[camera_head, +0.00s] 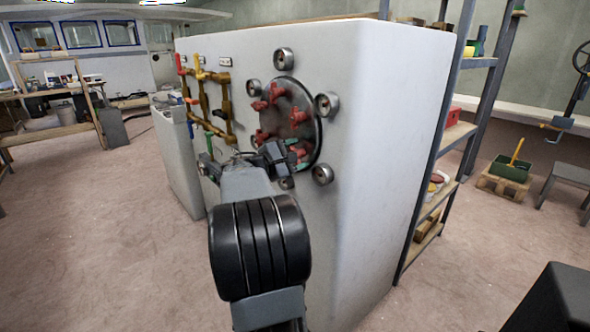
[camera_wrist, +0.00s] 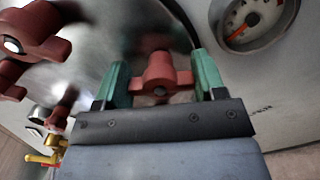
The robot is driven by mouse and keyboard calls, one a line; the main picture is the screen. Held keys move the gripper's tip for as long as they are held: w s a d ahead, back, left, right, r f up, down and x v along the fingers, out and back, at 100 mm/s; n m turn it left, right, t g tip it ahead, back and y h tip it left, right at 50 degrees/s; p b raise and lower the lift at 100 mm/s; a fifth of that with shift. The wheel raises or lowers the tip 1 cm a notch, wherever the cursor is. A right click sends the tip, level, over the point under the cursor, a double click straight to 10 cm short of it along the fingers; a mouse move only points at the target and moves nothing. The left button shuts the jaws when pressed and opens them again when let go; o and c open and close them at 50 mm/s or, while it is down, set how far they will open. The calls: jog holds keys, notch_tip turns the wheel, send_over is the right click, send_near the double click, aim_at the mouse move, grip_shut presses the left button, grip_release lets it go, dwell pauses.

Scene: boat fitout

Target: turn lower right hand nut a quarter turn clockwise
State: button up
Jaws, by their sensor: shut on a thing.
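A round metal hatch plate (camera_head: 313,125) on the white panel carries several red wing nuts, among them an upper right one (camera_head: 299,117). My gripper (camera_head: 289,155) is at the plate's lower right edge. In the wrist view my gripper's green fingers (camera_wrist: 160,82) stand either side of the lower right red nut (camera_wrist: 158,72) and are shut on its wings. The wings lie roughly level across the gap between the fingers. In the head view my gripper partly hides this nut. Another red nut (camera_wrist: 30,45) shows at the upper left of the wrist view.
Round gauges surround the plate, one (camera_head: 322,174) close to the right of my gripper; a gauge (camera_wrist: 255,18) also shows in the wrist view. Brass pipes with valves (camera_head: 212,100) are to the left. A shelf rack (camera_head: 440,165) stands to the right. The floor at left is open.

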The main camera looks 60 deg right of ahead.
jog(key=m+b, duration=0.1)
jog(key=b, duration=0.1)
jog(key=m+b, duration=0.2)
jog(key=shift+f+m+b, duration=0.3)
jog(key=shift+f, duration=0.1)
jog(key=m+b, duration=0.3)
jog(key=shift+r+b, duration=0.2)
jog(key=shift+b, duration=0.15)
jog(key=o, duration=0.9)
jog(key=shift+r, duration=0.1)
jog(key=p+v, duration=0.2)
jog(key=v, duration=1.1)
jog(key=shift+w+a, duration=0.15)
jog(key=shift+a, duration=0.2)
jog(key=shift+r, duration=0.1)
